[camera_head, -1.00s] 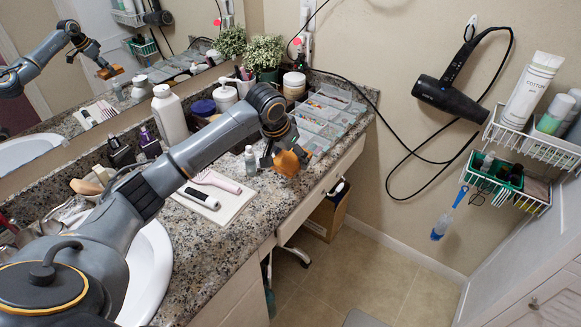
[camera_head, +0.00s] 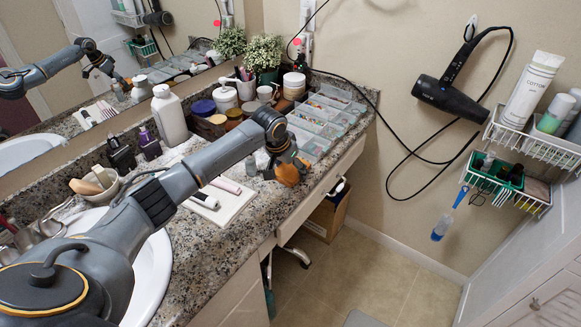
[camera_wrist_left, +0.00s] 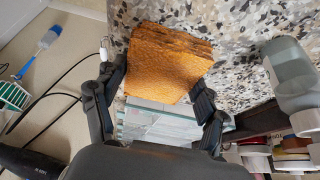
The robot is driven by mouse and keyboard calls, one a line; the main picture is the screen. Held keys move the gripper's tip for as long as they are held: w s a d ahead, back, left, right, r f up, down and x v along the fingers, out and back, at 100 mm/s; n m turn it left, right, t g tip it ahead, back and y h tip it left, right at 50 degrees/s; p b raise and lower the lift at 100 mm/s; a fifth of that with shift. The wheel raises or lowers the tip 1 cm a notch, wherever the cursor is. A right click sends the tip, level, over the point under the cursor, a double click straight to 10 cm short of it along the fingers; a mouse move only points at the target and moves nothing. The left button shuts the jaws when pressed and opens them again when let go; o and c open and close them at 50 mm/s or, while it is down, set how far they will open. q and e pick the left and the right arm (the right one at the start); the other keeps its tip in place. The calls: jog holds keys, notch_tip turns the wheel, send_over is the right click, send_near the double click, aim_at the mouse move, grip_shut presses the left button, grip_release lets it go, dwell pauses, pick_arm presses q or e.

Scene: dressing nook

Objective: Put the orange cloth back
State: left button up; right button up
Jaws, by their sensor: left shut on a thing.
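The orange cloth (camera_head: 289,175) is a small folded pad. My left gripper (camera_head: 284,163) is shut on it, low over the front part of the granite counter (camera_head: 222,243), just in front of the clear organizer. In the left wrist view the folded layers of the cloth (camera_wrist_left: 165,62) show between the two fingers (camera_wrist_left: 160,92), with speckled granite behind. I cannot tell whether the cloth touches the counter. My right gripper is not in view.
A clear compartment organizer (camera_head: 322,125) stands behind the gripper. A white mat (camera_head: 226,205) with brushes lies to its left. Jars and a white bottle (camera_head: 169,117) line the back.

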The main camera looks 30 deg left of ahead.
pick_arm(q)
jog(key=o, duration=1.1)
jog(key=shift+f, duration=0.15)
jog(key=v, duration=1.2)
jog(key=shift+r+p, duration=0.25)
jog(key=shift+p, duration=0.1)
jog(key=shift+w, duration=0.1)
